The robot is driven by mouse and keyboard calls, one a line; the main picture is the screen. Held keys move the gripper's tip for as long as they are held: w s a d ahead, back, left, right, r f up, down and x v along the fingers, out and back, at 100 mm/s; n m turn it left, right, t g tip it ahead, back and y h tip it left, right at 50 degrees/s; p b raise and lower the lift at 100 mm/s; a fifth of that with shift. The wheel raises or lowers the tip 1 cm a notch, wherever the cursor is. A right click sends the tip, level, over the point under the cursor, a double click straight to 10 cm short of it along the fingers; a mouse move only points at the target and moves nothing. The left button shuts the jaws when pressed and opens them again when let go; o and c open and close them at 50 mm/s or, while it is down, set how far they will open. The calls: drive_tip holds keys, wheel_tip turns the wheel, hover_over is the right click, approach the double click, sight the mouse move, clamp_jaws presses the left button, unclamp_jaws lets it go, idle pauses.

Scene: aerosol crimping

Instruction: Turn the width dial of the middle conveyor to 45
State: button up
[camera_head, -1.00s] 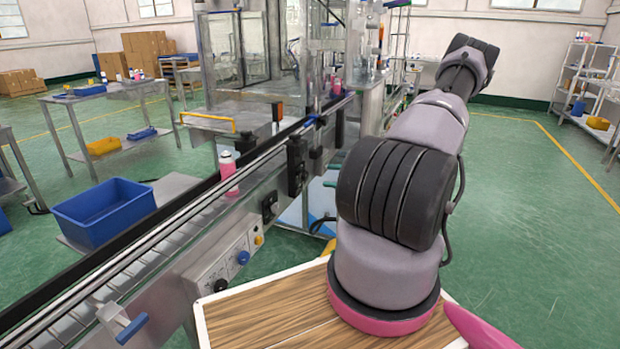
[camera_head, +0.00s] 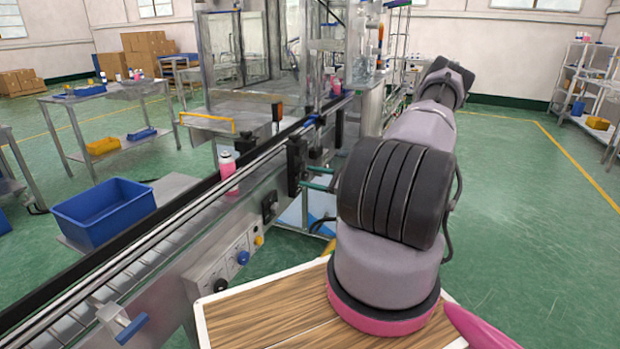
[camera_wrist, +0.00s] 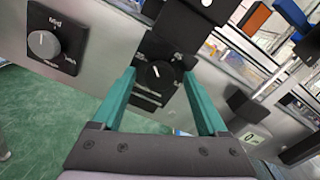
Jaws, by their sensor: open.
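My gripper (camera_wrist: 160,78) is open and empty, with its two green fingers pointing at the conveyor's side. It also shows in the head view (camera_head: 316,179), partly behind my arm. A small dark dial (camera_wrist: 160,72) with a white pointer mark sits on a black bracket between the fingertips in the wrist view; I cannot tell whether they touch it. Left of it, a larger round dial (camera_wrist: 44,44) with a white mark sits on a black plate with small lettering, perhaps "Mid". Its plate shows in the head view (camera_head: 269,207). The conveyor (camera_head: 205,215) runs diagonally.
A pink bottle (camera_head: 228,174) stands on the conveyor. A tall black bracket (camera_head: 297,165) juts from its side close to my fingers. A small panel with a digit readout (camera_wrist: 255,138) is at the lower right in the wrist view. A blue bin (camera_head: 103,212) stands at left.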

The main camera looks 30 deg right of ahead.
drive_tip(key=shift+w+a, duration=0.15)
drive_tip(key=shift+w, duration=0.05)
clamp_jaws()
drive_tip(key=shift+m, duration=0.3)
drive_tip(key=m, duration=1.3)
idle(0.5)
